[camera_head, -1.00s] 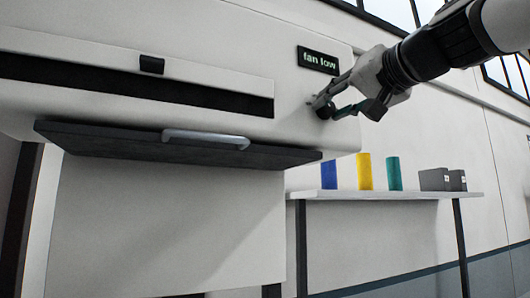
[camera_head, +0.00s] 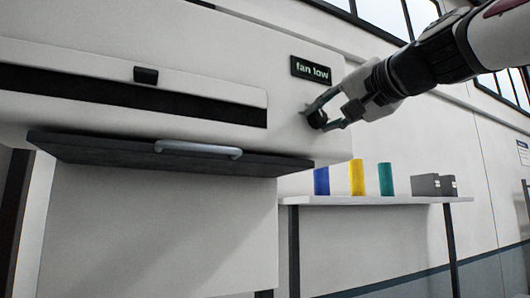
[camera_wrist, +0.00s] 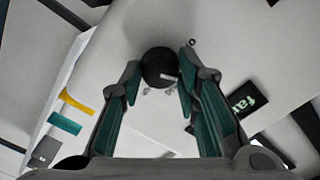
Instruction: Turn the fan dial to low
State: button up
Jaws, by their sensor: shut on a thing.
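The fan dial (camera_head: 317,120) is a round black knob on the front of the white machine (camera_head: 290,145). It also shows in the wrist view (camera_wrist: 160,66), with a small light mark near its edge. My gripper (camera_head: 321,115) is at the dial, with one finger on each side, shut on it. In the wrist view the two teal-padded fingers (camera_wrist: 158,78) flank the knob. A dark display (camera_head: 311,70) above the dial reads "fan low" in pale green.
Below the dial is a dark flap (camera_head: 100,152) with a grey handle (camera_head: 198,149). A white shelf (camera_head: 400,200) to the right holds blue (camera_head: 321,181), yellow (camera_head: 357,178) and teal rolls (camera_head: 386,180) and grey boxes (camera_head: 434,185).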

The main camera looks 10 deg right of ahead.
jog(key=o, duration=1.2)
jog(key=v, duration=1.2)
